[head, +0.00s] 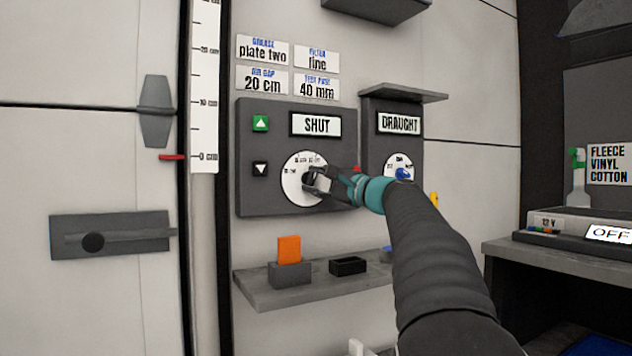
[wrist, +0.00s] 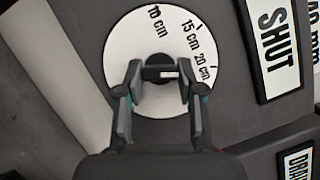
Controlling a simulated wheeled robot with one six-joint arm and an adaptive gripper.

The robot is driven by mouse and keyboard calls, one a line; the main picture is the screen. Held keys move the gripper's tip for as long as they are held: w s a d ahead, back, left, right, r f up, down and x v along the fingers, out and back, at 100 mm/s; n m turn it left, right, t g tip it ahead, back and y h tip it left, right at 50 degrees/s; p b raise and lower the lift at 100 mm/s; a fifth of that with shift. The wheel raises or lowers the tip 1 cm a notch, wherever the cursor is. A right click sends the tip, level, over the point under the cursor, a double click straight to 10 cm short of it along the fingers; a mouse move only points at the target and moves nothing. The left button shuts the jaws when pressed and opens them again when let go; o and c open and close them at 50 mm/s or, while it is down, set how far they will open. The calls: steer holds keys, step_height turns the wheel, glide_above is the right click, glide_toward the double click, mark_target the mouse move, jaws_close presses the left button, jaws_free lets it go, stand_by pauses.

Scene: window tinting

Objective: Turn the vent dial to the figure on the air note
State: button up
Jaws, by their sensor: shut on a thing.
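The air note (head: 262,83), a white card headed in blue "AIR GAP", reads "20 cm". The white round vent dial (head: 291,187) is low on that panel. In the wrist view, the dial (wrist: 130,35) shows 10 cm, 15 cm and 20 cm. My gripper (wrist: 158,75) is shut on the dark knob (wrist: 157,67), one finger each side. The knob's white mark points right, close to the 20 cm figure; the exact alignment is hard to tell.
A "DRAUGHT" panel (head: 399,124) with a blue-knobbed dial is to the right. Green and black arrow buttons (head: 261,123) are left of the dial. A grey shelf (head: 310,287) below holds an orange block (head: 289,249) and a black tray (head: 348,266).

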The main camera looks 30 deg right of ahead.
steer(key=o, duration=1.1)
steer(key=shift+o, duration=0.2)
steer(key=v, duration=1.2)
steer(key=shift+f, duration=0.1)
